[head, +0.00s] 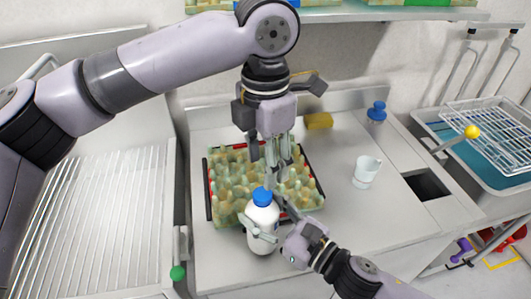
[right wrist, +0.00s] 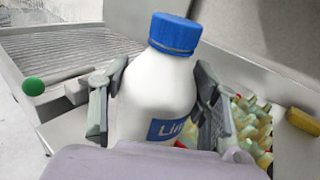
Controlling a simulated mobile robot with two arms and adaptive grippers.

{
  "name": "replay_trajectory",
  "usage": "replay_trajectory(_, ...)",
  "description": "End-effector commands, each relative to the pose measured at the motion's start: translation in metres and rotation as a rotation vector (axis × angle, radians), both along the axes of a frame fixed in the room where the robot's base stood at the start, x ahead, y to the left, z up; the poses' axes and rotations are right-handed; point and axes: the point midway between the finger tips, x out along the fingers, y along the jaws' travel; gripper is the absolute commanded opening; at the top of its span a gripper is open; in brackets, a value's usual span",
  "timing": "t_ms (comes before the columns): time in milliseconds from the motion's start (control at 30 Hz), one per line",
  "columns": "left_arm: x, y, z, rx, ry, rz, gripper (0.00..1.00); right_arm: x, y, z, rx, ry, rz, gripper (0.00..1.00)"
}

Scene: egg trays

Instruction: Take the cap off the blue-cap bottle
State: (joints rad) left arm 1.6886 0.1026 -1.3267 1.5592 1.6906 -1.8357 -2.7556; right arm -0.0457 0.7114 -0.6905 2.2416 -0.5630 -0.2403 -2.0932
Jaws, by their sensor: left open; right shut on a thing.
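The white bottle (head: 262,228) with its blue cap (head: 262,196) on stands upright in front of the egg tray in the head view. In the right wrist view the bottle (right wrist: 155,95) fills the middle, with the blue cap (right wrist: 175,33) on top and a blue label low on its side. My right gripper (head: 268,222) is shut around the bottle's body, one finger on each side; it also shows in the right wrist view (right wrist: 158,100). My left gripper (head: 278,165) is open, pointing down above the egg tray, just behind and above the cap. I see it holding nothing.
The egg tray (head: 210,205) lies behind the bottle. A white cup (head: 366,172), a yellow sponge (head: 319,121) and another blue-capped bottle (head: 376,113) stand further right and back. A rack over a basin (head: 490,125) is at the right. The counter right of the tray is mostly clear.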

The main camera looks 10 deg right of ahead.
Motion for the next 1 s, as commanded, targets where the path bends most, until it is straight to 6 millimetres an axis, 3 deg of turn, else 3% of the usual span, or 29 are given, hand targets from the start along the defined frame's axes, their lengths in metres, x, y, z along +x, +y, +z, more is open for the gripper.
replay_trajectory(300,0.0,0.001,-0.048,-0.001,0.002,0.002,0.46,0.0,0.0,0.002,0.002,-0.004,0.001,0.0)
replay_trajectory(500,0.0,0.001,-0.068,-0.002,0.0,0.002,0.46,0.0,0.0,0.002,0.002,-0.004,0.001,0.0)
replay_trajectory(867,0.0,0.0,-0.073,-0.004,-0.001,0.002,0.46,0.0,0.0,0.002,0.002,-0.004,0.001,0.0)
replay_trajectory(1000,0.0,0.0,-0.072,-0.004,-0.001,0.002,0.36,0.0,0.0,0.002,0.002,-0.004,0.001,0.0)
